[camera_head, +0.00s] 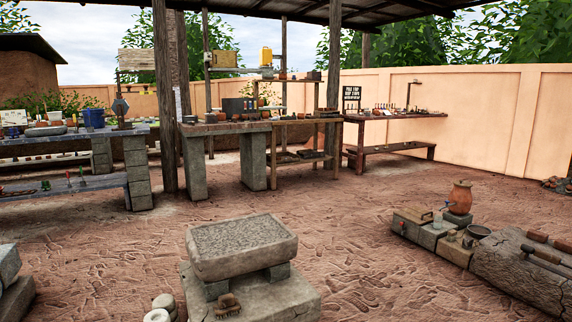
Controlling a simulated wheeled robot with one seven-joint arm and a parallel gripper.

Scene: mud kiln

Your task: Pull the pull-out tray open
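I cannot pick out a pull-out tray for certain in the head view. The work tables under the roof are small and far off, and any tray there is too small to tell. A middle table (226,128) on stone block legs carries a dark grey box (238,106) and small items. A wooden shelf table (300,121) stands right of it. My gripper is not in view.
A stone basin (243,246) on blocks stands in the near foreground. A low stone bench (520,265) with a clay jar (460,197) is at right. A left table (60,135) and wooden posts (164,95) stand further back. Open dirt floor (350,215) lies between.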

